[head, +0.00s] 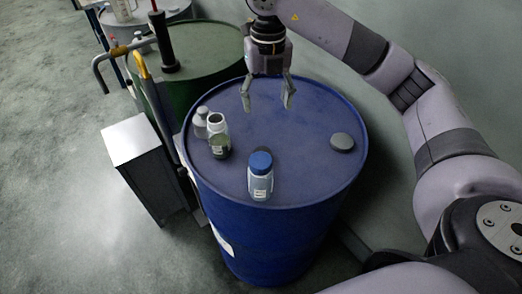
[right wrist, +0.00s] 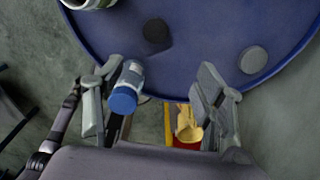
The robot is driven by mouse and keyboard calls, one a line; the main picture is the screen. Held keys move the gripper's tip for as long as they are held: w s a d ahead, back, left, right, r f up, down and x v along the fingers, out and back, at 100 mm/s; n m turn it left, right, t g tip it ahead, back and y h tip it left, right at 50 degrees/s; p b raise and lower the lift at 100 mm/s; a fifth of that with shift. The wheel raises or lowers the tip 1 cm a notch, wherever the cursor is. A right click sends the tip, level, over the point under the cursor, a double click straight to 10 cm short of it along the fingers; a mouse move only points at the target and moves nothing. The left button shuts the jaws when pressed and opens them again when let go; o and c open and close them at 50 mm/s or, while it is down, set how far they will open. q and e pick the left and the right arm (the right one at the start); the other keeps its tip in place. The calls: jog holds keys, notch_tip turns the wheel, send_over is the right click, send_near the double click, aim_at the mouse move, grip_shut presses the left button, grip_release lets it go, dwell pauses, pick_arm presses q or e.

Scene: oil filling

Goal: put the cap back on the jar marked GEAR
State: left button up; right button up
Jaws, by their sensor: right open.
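An open pale jar (head: 218,124) with a dark lower part stands at the left of the blue drum's top (head: 300,110); part of it shows at the top left of the right wrist view (right wrist: 92,3). A jar with a blue cap (head: 260,178) stands near the front edge, and also shows beside the left finger in the wrist view (right wrist: 128,86). A grey disc, like a cap (head: 341,142), lies at the right (right wrist: 253,60). I cannot read GEAR on any label. My right gripper (head: 267,97) is open and empty above the drum's far part. My left gripper is not seen.
A small grey-capped bottle (head: 200,124) stands behind the open jar. A dark round patch (right wrist: 156,32) lies behind the blue-capped jar. A green drum (head: 205,55) and a grey metal box (head: 140,150) stand at the left. The drum's middle right is clear.

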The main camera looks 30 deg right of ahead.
jog(key=p, duration=0.1)
send_over(262, 149)
jog(key=s, duration=0.1)
notch_tip(262, 149, down, 11)
jog(key=shift+s+d+f, duration=0.15)
jog(key=shift+f, duration=0.5)
pick_arm(q)
jog(key=shift+w+r, duration=0.25)
jog(key=shift+r, duration=0.35)
pick_arm(e)
jog(key=f, duration=0.1)
jog(key=f+p, duration=0.1)
jog(key=f, duration=0.1)
jog(key=f+p, duration=0.1)
jog(key=shift+w+a+f, duration=0.25)
jog(key=shift+a+f, duration=0.1)
jog(key=shift+f, duration=0.3)
pick_arm(q)
jog(key=shift+r, duration=0.95)
